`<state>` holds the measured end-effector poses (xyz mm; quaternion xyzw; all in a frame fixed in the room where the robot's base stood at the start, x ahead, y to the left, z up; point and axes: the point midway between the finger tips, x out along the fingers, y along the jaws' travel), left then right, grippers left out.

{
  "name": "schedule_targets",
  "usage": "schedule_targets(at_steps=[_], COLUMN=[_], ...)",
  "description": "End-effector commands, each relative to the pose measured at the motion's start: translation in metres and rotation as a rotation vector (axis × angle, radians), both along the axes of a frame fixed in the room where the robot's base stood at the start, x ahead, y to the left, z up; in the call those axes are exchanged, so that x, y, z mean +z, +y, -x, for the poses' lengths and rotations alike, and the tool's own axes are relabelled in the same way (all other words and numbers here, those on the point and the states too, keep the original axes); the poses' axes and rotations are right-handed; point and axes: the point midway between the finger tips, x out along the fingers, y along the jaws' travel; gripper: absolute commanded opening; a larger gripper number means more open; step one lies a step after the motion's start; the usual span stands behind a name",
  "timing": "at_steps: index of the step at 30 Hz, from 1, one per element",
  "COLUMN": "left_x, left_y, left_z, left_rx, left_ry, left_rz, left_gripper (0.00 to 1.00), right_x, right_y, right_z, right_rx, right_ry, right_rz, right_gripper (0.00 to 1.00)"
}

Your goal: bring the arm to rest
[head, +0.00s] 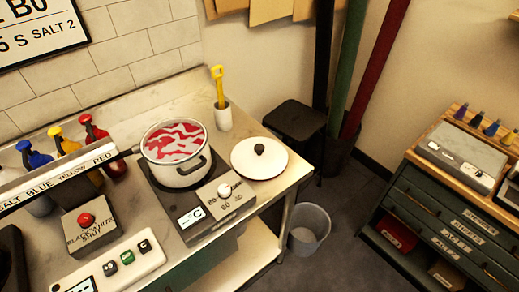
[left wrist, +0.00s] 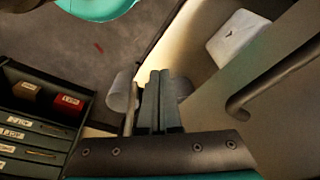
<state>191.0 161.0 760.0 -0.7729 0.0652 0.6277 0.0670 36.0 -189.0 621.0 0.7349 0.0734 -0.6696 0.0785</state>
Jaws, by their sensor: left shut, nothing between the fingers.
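My left gripper (left wrist: 160,76) shows in the left wrist view, its two dark fingers together and empty. It points past the pale side of the table, toward the floor area with the bin. Neither of my grippers shows in the head view. My right gripper is in neither view.
The marble-topped table (head: 255,190) carries a pot (head: 182,178) with red-and-white contents on a hotplate, a white lid (head: 258,160) and several coloured bottles. A bin (head: 308,228) stands on the floor beside the table. A drawer cabinet (head: 440,222) is at right. Grey floor lies between.

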Motion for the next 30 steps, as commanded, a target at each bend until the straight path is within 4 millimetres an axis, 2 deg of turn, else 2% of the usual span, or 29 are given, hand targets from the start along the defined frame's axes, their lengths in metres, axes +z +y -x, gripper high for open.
schedule_targets(at_steps=[1,6,12,15,18,21,25,30], left_x=[-0.032,-0.103,-0.175,-0.204,-0.224,-0.236,-0.242,-0.242], left_y=[0.001,0.005,0.013,0.018,0.022,0.025,0.027,0.027], left_z=[0.009,0.04,0.086,0.11,0.13,0.145,0.154,0.156], left_rx=[-0.002,-0.009,-0.016,-0.019,-0.022,-0.025,-0.027,-0.027], left_ry=[0.015,0.043,0.076,0.09,0.101,0.108,0.112,0.112], left_rz=[-0.002,-0.005,-0.01,-0.012,-0.014,-0.016,-0.017,-0.017], left_gripper=[0.0,0.0,0.0,0.0,0.0,0.0,0.0,0.0], right_x=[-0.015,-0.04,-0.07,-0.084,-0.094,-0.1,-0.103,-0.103], right_y=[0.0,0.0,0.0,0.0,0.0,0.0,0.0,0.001], right_z=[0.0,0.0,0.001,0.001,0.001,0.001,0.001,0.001], right_rx=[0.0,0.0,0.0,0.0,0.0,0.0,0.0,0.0], right_ry=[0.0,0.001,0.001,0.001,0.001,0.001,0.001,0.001], right_rz=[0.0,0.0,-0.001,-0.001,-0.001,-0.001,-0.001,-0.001], right_gripper=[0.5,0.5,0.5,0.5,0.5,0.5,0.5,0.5])
